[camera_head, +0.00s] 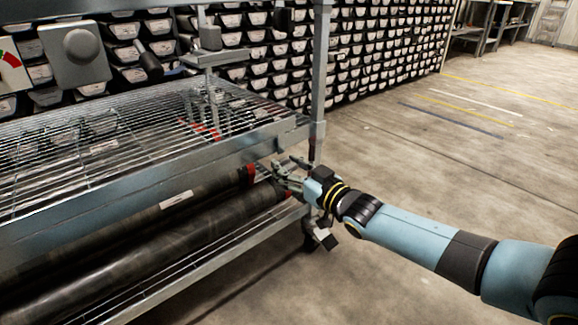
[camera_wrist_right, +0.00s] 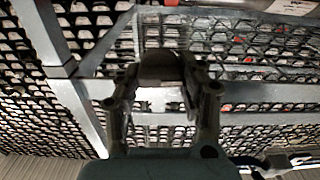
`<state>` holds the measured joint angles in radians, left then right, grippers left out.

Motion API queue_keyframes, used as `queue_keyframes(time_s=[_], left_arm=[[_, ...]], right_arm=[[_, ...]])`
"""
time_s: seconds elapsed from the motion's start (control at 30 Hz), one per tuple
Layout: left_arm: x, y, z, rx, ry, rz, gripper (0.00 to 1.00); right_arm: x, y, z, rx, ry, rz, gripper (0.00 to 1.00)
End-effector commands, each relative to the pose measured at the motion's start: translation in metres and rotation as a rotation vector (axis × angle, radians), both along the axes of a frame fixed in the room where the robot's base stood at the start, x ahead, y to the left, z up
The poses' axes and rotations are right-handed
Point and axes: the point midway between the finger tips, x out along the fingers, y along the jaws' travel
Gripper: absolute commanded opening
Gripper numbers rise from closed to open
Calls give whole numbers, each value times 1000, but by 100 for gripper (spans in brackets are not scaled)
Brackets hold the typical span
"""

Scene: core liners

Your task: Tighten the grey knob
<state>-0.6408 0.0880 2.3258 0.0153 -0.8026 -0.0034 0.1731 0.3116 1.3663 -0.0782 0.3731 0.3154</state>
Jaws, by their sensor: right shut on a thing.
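My right gripper (camera_head: 284,172) reaches in from the right to the near end of the shelf rack, close to its corner post and under the edge of the upper shelf. In the right wrist view its fingers (camera_wrist_right: 163,98) are shut on a dark grey rounded thing, which looks like the grey knob (camera_wrist_right: 160,66). In the head view the fingers and the rack edge hide that knob. My left gripper is not in view.
Two dark tubes (camera_head: 150,250) with red ends lie on the lower shelf, just left of the gripper. The wire upper shelf (camera_head: 110,150) is above them. A grey box with a round disc (camera_head: 83,46) stands at upper left. Open floor (camera_head: 450,180) lies right.

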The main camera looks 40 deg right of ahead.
Motion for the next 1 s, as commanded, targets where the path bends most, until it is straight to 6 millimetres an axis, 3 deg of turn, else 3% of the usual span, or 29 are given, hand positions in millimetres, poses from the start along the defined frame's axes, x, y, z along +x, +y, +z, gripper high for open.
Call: queue_keyframes(time_s=[1.0], left_arm=[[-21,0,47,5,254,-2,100]], right_arm=[[0,-5,-2,943,76,-1,8]])
